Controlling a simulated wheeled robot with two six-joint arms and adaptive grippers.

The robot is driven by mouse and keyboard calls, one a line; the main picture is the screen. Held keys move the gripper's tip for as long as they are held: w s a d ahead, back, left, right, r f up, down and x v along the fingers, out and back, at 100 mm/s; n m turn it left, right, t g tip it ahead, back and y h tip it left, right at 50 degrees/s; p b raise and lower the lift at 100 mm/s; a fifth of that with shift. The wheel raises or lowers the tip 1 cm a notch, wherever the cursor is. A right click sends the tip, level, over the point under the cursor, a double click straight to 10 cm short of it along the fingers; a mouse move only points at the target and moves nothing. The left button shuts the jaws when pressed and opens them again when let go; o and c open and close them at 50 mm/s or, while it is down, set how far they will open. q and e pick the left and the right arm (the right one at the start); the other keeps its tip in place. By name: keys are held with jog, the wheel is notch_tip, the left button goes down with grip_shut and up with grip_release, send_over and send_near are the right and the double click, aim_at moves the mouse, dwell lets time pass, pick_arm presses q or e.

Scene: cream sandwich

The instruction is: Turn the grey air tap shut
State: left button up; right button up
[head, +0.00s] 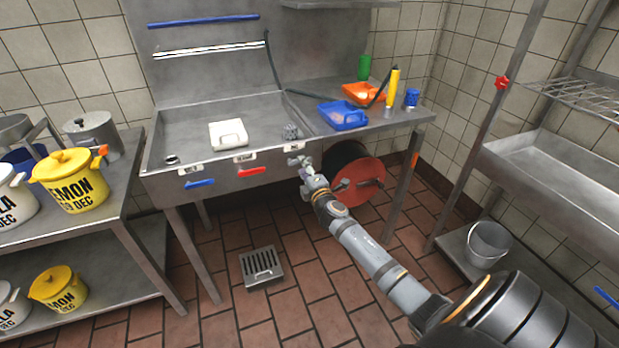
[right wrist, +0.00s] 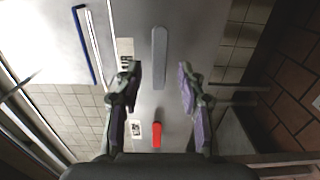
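The grey air tap (right wrist: 159,57) is a flat grey lever on the sink's front panel, seen in the right wrist view. It lies lengthwise along the panel, parallel to the red lever. My right gripper (right wrist: 159,82) is open, with one finger to each side of the grey lever's near end and clear gaps between. Nothing is held. In the head view, my right gripper (head: 303,166) is at the right part of the sink front and hides the grey lever. My left gripper is not in view.
A red lever (head: 251,171) and a blue lever (head: 199,183) sit left along the sink front (head: 220,167). A red hose reel (head: 366,186) hangs just right of my gripper. A table with yellow pots (head: 72,182) stands left. A floor drain (head: 261,267) lies below.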

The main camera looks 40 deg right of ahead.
jog(key=v, duration=0.9)
jog(key=shift+s, duration=0.15)
jog(key=s+d+f+m+g, duration=0.1)
jog(key=s+f+m+g, duration=0.3)
jog(key=f, duration=0.8)
jog(key=s+d+f+m+g, duration=0.15)
jog(key=s+f, duration=0.45)
jog(key=f, duration=0.6)
jog(key=s+f+m+g, duration=0.3)
jog(key=s+f+g, duration=0.15)
jog(key=f, duration=0.75)
jog(key=s+a+f+m+g+y, duration=0.15)
jog(key=s+a+f, duration=0.35)
jog(key=s, duration=0.5)
jog(key=s+a+f+m+g+y, duration=0.1)
jog(key=s+a+f+m+g, duration=0.25)
jog(key=s+f, duration=0.5)
jog(key=s+a+f+m+g+y, duration=0.15)
jog(key=s+a+f, duration=0.35)
jog(key=s, duration=0.6)
notch_tip(320, 180, up, 14)
jog(key=s+p, duration=0.2)
jog(key=p, duration=1.2)
jog(key=shift+d+h+p, duration=0.3)
jog(key=shift+h+p, duration=0.05)
jog(key=shift+h, duration=0.05)
